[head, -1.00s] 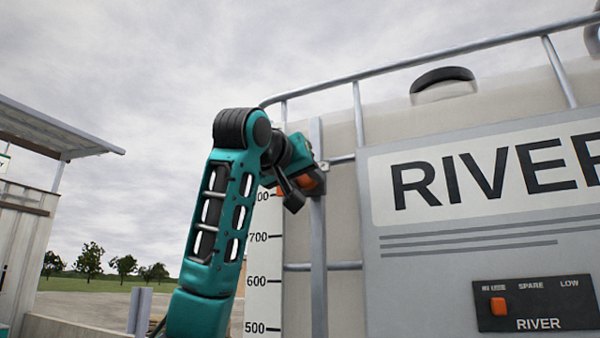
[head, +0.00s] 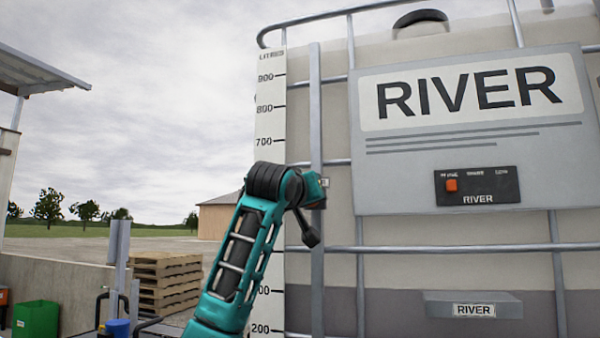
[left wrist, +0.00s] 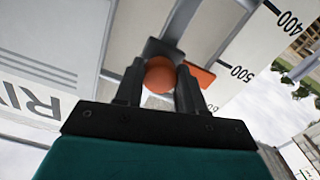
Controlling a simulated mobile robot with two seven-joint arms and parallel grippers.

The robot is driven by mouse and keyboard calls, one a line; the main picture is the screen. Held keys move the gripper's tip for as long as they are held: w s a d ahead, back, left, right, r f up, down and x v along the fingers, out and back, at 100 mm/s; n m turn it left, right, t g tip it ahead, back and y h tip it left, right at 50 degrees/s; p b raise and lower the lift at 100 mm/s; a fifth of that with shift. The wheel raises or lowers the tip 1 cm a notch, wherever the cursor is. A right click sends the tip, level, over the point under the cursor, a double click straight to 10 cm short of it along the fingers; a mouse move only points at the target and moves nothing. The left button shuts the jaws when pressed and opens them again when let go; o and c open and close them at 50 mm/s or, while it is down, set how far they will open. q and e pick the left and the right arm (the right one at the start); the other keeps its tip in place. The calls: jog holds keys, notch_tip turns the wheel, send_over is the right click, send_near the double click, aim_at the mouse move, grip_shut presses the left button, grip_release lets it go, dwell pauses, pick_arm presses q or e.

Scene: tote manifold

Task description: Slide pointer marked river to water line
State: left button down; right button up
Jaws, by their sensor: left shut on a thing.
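The pointer has a round orange knob (left wrist: 160,76) and an orange tip (left wrist: 203,76) beside the scale, close to the 500 mark, in the left wrist view. My left gripper (left wrist: 159,72) is shut on the knob. In the head view my left gripper (head: 314,190) is at the vertical rail (head: 316,120), and my arm hides the pointer. The white scale (head: 268,100) stands left of the rail. The water line (head: 400,289) is the top of the darker band low on the RIVER tank (head: 400,272), near the lower 300 mark and below my gripper.
The RIVER sign (head: 470,135) with a small switch panel (head: 477,186) is to the right. Metal cage bars (head: 440,248) cross the tank front. A RIVER-labelled ledge (head: 440,305) sticks out low. Wooden pallets (head: 165,280) and a green bin (head: 36,319) stand at left.

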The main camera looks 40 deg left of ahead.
pick_arm(q)
notch_tip(320, 180, down, 19)
jog(key=b, duration=0.8)
jog(key=shift+b, duration=0.35)
jog(key=shift+f+b, duration=0.3)
jog(key=shift+f, duration=0.35)
jog(key=c, duration=0.7)
grip_release()
jog(key=shift+o, duration=0.2)
